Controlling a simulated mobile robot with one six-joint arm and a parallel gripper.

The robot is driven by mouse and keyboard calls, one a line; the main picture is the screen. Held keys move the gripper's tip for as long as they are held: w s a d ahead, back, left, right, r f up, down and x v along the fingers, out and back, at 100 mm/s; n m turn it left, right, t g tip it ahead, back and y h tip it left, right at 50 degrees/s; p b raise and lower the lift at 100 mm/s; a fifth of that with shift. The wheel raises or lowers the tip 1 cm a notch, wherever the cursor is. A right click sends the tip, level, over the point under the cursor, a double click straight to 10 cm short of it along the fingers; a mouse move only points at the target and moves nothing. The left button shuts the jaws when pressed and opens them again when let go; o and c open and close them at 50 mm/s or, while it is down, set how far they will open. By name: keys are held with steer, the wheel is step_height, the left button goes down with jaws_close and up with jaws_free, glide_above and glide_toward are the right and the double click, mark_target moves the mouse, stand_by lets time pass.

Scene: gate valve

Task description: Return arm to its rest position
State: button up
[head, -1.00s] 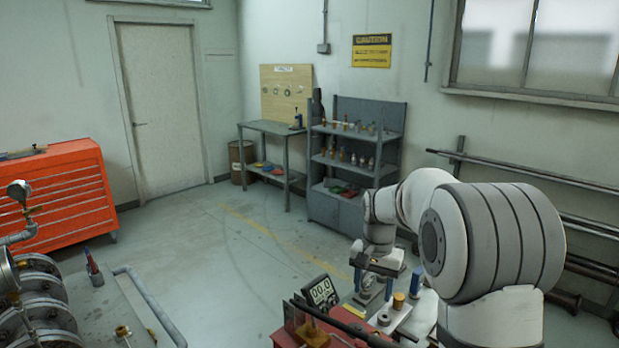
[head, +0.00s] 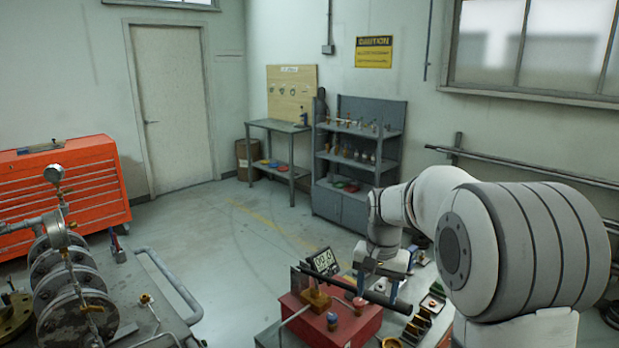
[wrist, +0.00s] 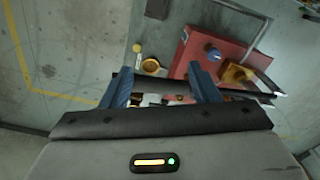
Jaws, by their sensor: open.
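My white and grey arm fills the right of the head view and bends down toward the red box. My gripper (head: 376,287) hangs above the right side of the red box (head: 345,328). In the wrist view its two blue fingers (wrist: 160,84) stand wide apart, with nothing clearly held between them. A dark bar (head: 330,281) crosses at finger level in the head view. I cannot tell whether it touches the fingers.
A small digital display (head: 323,262) stands by the red box, with small parts in a tray (head: 420,322) at right. A flanged valve assembly (head: 72,285) with gauges is at left. Shelves (head: 358,150), a bench (head: 278,128) and an orange cabinet (head: 65,185) stand behind. Open floor lies between.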

steer(key=s+f+n+t+b, duration=0.1)
steer(key=s+f+n+b, duration=0.1)
steer(key=s, duration=1)
steer(key=s+f+n+t+b, duration=0.1)
steer(key=s+f+b, duration=0.4)
steer(key=s, duration=0.8)
steer(key=shift+f+n+t+b, duration=0.2)
steer(key=shift+n+t+b, duration=0.1)
steer(key=shift+n+b, duration=0.55)
steer(key=shift+s, duration=0.1)
stand_by(1.0)
